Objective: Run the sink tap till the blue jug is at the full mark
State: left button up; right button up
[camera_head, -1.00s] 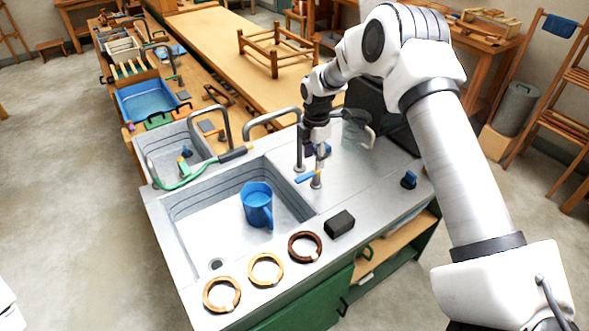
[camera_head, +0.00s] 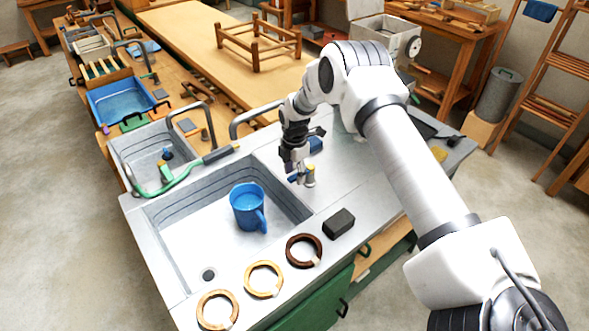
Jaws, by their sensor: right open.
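The blue jug (camera_head: 248,207) stands upright in the large sink basin (camera_head: 185,250), with its handle toward the lower right. I cannot make out its full mark or water level. The grey curved tap spout (camera_head: 250,113) rises behind the basin; I see no clear stream from it. A short metal post with a yellowish top (camera_head: 310,174) and a blue lever (camera_head: 293,179) stands on the counter right of the basin. My right gripper (camera_head: 301,178) is open and low at this lever, partly hiding it. I cannot tell if it touches. My left gripper is not in view.
Three wooden rings (camera_head: 264,279) and a black block (camera_head: 338,223) lie along the counter's front edge. A smaller sink (camera_head: 150,150) with a green hose (camera_head: 178,183) lies to the left. A drain (camera_head: 208,274) shows in the basin floor.

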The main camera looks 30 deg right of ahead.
jog(key=shift+s, duration=0.1)
grip_shut()
jog(key=shift+s+f+n+b, duration=0.3)
jog(key=shift+s+n+b, duration=0.1)
jog(key=shift+n+b, duration=0.55)
jog(key=shift+s+d+r+n+b, duration=0.1)
jog(key=shift+s+n+b, duration=0.2)
jog(key=shift+n+b, duration=0.15)
jog(key=shift+s+r, duration=0.1)
jog(key=shift+s, duration=0.05)
jog(key=shift+r+n, duration=0.1)
jog(key=shift+n, duration=0.2)
grip_release()
notch_tip(320, 180, up, 12)
